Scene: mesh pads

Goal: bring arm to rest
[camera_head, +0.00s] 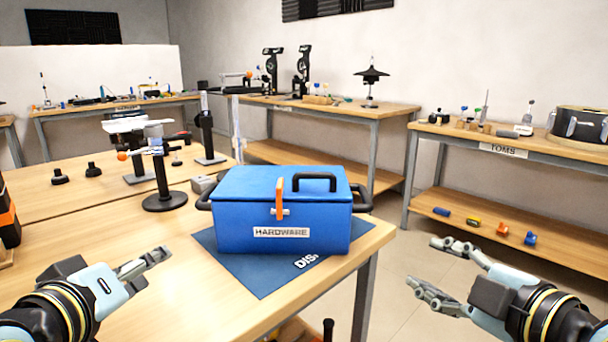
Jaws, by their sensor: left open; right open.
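My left gripper (146,264) is at the lower left, above the wooden table, pointing right and up toward the blue box but apart from it. One finger shows clearly and nothing is seen in its grasp. My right gripper (433,268) is at the lower right, beyond the table's right edge and over the floor. Its two fingers are spread apart and it is empty. The blue hardware box (240,233) stands upright with its lid closed on a dark blue mat (238,276). An orange latch (279,198) is on its front and a black handle on its lid.
The wooden table (180,310) is clear in front of the mat. A black stand (164,201) and small black knobs (91,170) are at its left. A shelved bench (490,204) is at the right and another (330,110) behind. Open floor lies right of the table.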

